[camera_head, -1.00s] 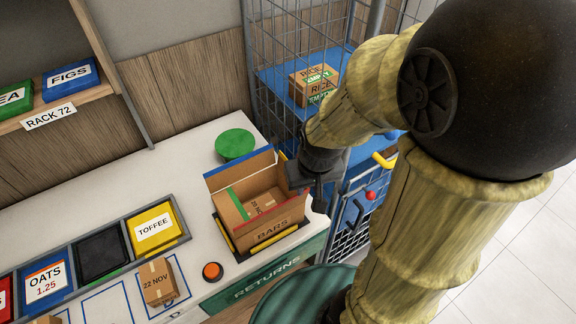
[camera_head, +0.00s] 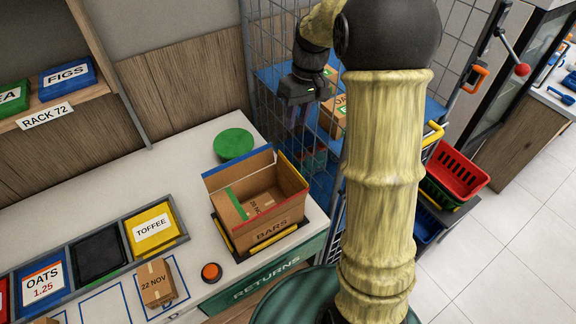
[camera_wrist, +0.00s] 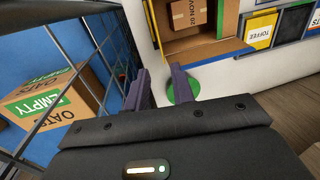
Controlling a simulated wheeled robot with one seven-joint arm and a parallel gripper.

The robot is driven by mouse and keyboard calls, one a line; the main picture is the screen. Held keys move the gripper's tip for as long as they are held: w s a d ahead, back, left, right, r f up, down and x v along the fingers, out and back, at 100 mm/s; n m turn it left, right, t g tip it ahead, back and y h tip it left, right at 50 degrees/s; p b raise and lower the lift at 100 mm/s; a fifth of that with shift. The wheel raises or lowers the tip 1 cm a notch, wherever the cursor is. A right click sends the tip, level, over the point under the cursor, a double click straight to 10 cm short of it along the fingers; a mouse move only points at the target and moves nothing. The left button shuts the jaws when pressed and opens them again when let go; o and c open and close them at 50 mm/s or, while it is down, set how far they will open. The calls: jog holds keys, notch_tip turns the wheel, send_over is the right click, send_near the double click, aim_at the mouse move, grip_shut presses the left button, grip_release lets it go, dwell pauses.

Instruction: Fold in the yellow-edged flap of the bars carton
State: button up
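The brown bars carton (camera_head: 270,228) stands open in a black tray on the counter. Its yellow-edged flap (camera_head: 291,172) stands up on the right side. Its blue-edged flap (camera_head: 240,170) stands up at the back. A green edge (camera_head: 238,206) runs along the left inside. A small box marked 20 NOV (camera_head: 261,203) lies inside; it also shows in the wrist view (camera_wrist: 188,14). My gripper (camera_head: 298,118) is raised behind and right of the carton, beside the cage, touching no flap. In the wrist view its fingers (camera_wrist: 161,72) are apart with nothing between them.
A wire cage (camera_head: 268,50) with cartons stands close behind my gripper; an OATS carton marked EMPTY (camera_wrist: 50,105) shows through its mesh. A green disc (camera_head: 234,144) lies behind the carton. An orange button (camera_head: 211,272) is at front left.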

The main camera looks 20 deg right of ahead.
aim_at(288, 167)
jog(key=shift+s, duration=0.1)
jog(key=a+f+p, duration=0.1)
jog(key=f, duration=0.4)
jog(key=f+p, duration=0.1)
jog(key=f, duration=0.5)
jog(key=a+f+p, duration=0.1)
jog(key=f+p, duration=0.1)
jog(key=f, duration=0.4)
jog(key=shift+s+a, duration=0.35)
jog(key=shift+s, duration=0.05)
grip_shut()
